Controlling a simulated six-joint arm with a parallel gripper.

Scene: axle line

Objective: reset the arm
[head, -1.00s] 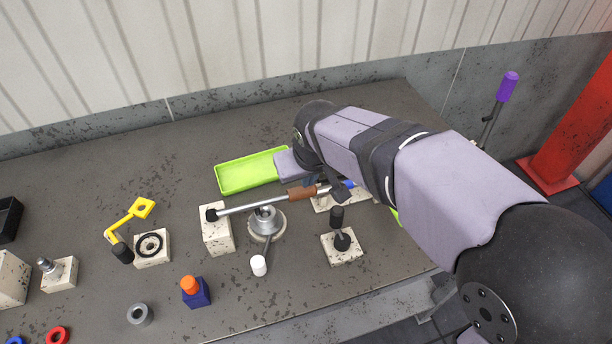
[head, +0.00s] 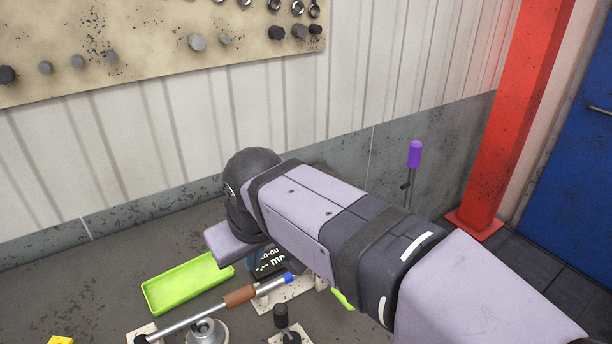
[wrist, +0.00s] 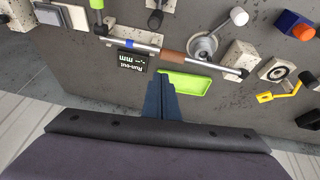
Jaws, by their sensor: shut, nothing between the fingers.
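My gripper (wrist: 161,100) shows in the wrist view as two dark blue fingers closed together with nothing between them. It is above the bench, near the green tray and the run-out display, and touches neither as far as I can tell. In the head view my arm reaches in from the lower right and hides the gripper's fingers.
The bench holds a green tray (head: 188,284), a rod with a brown grip (head: 240,296), a run-out display (head: 272,262) and a black-knobbed block (head: 282,318). A purple-handled lever (head: 414,154) and a red post (head: 510,120) stand right. A tool board (head: 150,40) hangs behind.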

